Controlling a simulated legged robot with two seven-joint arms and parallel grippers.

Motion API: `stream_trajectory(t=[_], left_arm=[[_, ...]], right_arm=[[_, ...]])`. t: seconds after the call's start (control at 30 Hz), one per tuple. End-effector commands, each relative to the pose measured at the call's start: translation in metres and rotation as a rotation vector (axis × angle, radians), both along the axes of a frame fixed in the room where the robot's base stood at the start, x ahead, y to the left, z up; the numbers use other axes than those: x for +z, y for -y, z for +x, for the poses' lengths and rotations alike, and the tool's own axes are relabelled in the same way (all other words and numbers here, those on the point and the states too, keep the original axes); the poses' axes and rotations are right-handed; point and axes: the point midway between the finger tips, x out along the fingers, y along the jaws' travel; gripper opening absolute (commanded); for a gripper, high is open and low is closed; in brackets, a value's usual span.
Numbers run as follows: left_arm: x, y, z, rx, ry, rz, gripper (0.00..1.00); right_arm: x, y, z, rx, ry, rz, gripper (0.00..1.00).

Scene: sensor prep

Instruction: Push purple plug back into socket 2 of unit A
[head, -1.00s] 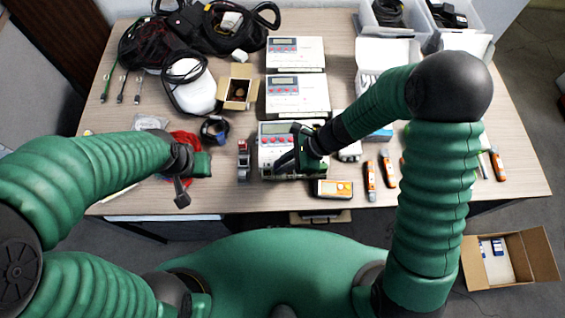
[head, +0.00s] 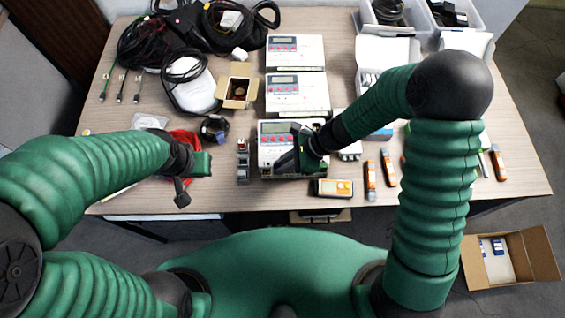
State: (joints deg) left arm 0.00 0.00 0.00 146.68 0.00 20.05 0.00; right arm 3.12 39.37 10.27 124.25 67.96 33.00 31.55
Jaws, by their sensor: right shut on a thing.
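Three white units with small displays and red buttons stand in a column at the table's middle. The nearest unit (head: 268,134) is under my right gripper (head: 287,163); no label tells me which is unit A. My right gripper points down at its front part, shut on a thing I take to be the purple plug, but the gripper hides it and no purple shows. The sockets are hidden too, so I cannot tell how deep the plug sits. My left gripper (head: 183,190) hangs over the table's left front, away from the units; its jaw opening is unclear.
Behind are the middle unit (head: 297,106) and the far unit (head: 296,62). A yellow-orange meter (head: 332,188) lies just in front of the nearest unit. A small grey device (head: 242,163) stands to its left. Orange tools (head: 370,180) lie to the right. An open cardboard box (head: 238,92) stands left.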

Motion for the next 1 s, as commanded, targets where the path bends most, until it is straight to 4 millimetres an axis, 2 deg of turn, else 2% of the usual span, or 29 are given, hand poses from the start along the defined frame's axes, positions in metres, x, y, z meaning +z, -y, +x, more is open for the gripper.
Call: stream_trajectory(t=[0.67,0.7,0.8,0.9,1.0], left_arm=[[-0.0015,0.0,0.0,0.0,0.0,0.0,0.0],[-0.0015,0.0,0.0,0.0,0.0,0.0,0.0],[-0.0015,0.0,0.0,0.0,0.0,0.0,0.0],[-0.0014,0.0,0.0,0.0,0.0,0.0,0.0],[-0.0014,0.0,0.0,0.0,0.0,0.0,0.0]], right_arm=[[-0.0034,0.001,0.0002,-0.001,0.0,-0.002,0.0],[-0.0034,0.001,0.0002,-0.001,0.0,-0.002,0.16],[-0.0032,0.001,0.0002,-0.001,0.0,-0.002,0.3],[-0.0031,0.0008,0.0002,-0.001,0.001,-0.001,0.41],[-0.003,0.0006,0.0002,-0.001,0.001,-0.001,0.41]])
